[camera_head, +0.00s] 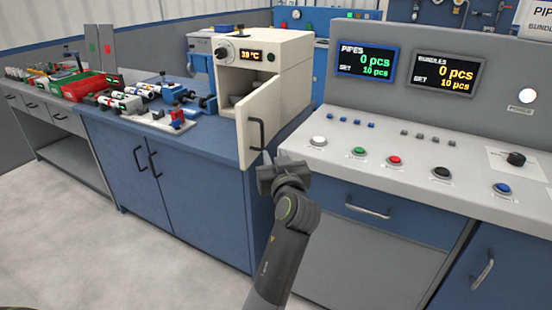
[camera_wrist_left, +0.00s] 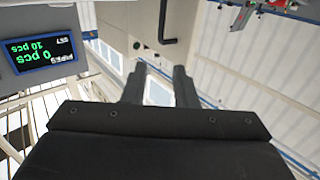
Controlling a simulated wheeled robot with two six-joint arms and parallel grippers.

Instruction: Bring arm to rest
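My left gripper (camera_head: 268,160) points up and away in front of the blue workbench and the oven door, in the middle of the head view. In the left wrist view its two fingers (camera_wrist_left: 160,85) stand apart with nothing between them. The black door handle (camera_wrist_left: 168,25) shows beyond the fingers, apart from them. In the head view the handle (camera_head: 257,133) is just above and left of the gripper; the exact gap is hard to judge. My right gripper is in neither view.
The cream oven (camera_head: 262,55) has its door (camera_head: 248,125) swung open toward me. The grey control console (camera_head: 400,165) with buttons and two displays stands at the right. Tools, parts and a red bin (camera_head: 85,88) lie on the left benches. The floor (camera_head: 110,240) at lower left is clear.

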